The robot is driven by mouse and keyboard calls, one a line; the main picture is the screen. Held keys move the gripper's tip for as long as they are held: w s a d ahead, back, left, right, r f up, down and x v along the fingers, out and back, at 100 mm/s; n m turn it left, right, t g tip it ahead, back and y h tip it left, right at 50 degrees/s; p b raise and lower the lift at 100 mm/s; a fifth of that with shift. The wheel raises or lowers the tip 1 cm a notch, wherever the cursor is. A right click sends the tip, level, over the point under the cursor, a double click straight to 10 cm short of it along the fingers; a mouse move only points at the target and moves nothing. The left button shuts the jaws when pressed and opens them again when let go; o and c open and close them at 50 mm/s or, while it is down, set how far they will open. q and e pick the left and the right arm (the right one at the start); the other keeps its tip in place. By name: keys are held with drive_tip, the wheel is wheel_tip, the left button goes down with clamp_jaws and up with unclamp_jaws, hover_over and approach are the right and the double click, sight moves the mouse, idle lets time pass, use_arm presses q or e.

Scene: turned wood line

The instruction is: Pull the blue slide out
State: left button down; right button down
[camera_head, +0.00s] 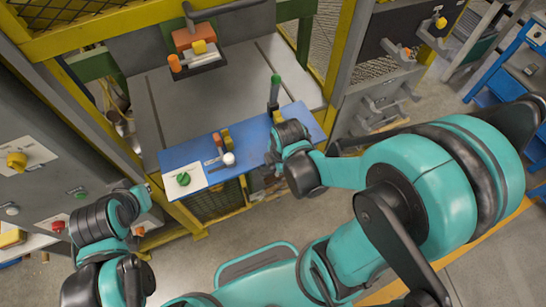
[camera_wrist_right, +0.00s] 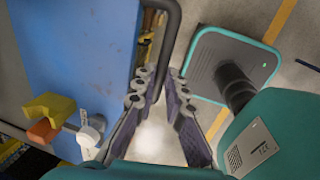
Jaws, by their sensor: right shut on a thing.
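The blue slide (camera_head: 252,150) is a flat blue plate at the front of the grey machine bed. It also fills the left of the right wrist view (camera_wrist_right: 75,50). A dark bar handle (camera_wrist_right: 172,35) runs along its edge. My right gripper (camera_wrist_right: 160,80) is shut on this handle at the plate's edge; in the head view my own wrist largely hides the fingers. My left arm is low at the left in the head view, apart from the slide; its fingers do not show.
The plate carries a green knob (camera_head: 183,179), a white ball knob (camera_head: 229,158) and small yellow and orange parts. A green-topped post (camera_head: 275,88) stands behind it. Yellow frame posts flank the bed. Open floor (camera_head: 240,235) lies in front.

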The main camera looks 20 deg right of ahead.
drive_tip(key=shift+s, duration=0.15)
drive_tip(key=c, duration=1.9)
unclamp_jaws()
drive_tip(key=o, duration=0.3)
drive_tip(key=shift+s, duration=0.1)
drive_tip(key=shift+r, duration=0.1)
drive_tip(key=r, duration=0.4)
drive_tip(key=s+r, duration=0.1)
drive_tip(key=r, duration=0.2)
drive_tip(key=s+r, duration=0.1)
drive_tip(key=r, duration=0.3)
drive_tip(key=shift+s+d+r, duration=0.1)
drive_tip(key=shift+s+r, duration=0.05)
drive_tip(key=shift+r, duration=0.2)
